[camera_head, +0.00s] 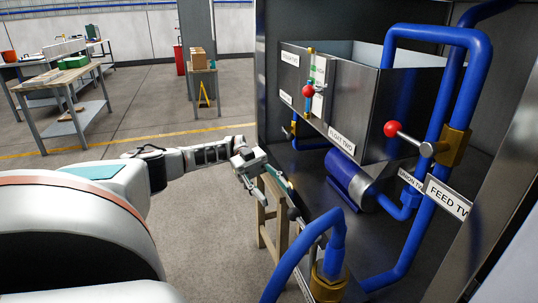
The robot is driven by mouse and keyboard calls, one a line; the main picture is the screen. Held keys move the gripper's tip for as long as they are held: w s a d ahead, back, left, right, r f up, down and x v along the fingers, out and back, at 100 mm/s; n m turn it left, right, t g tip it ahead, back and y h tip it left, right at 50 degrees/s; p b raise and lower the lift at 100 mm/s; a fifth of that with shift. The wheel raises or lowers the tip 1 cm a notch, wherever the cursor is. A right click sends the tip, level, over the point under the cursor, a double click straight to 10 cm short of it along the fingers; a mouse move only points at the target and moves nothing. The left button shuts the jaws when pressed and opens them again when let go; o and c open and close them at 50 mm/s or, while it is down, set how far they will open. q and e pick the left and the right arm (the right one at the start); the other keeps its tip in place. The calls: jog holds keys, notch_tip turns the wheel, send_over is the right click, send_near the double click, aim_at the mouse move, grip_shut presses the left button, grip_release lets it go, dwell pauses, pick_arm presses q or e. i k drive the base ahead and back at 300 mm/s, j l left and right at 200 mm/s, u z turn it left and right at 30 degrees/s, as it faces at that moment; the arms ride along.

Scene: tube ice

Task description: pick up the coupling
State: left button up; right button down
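I cannot tell for certain which part is the coupling. A brass-coloured fitting (328,287) sits around the lower end of a bent blue hose near the bottom edge. Another brass-coloured block (454,147) is on the blue pipe at the right. My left gripper (256,182) is beyond the lower fitting and apart from it, above a wooden stand and beside the machine's front edge. Its fingers are small and dark here, so whether it is open or holds something is unclear. My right gripper is not in view.
A steel tank (356,105) with red-knobbed levers (393,129) and blue pipes (440,150) fills the right. A wooden stand (265,235) is below my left gripper. Workbenches (62,80) stand at the back left. The floor between is clear.

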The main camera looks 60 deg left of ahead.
aim_at(331, 268)
jog(key=u, duration=0.9)
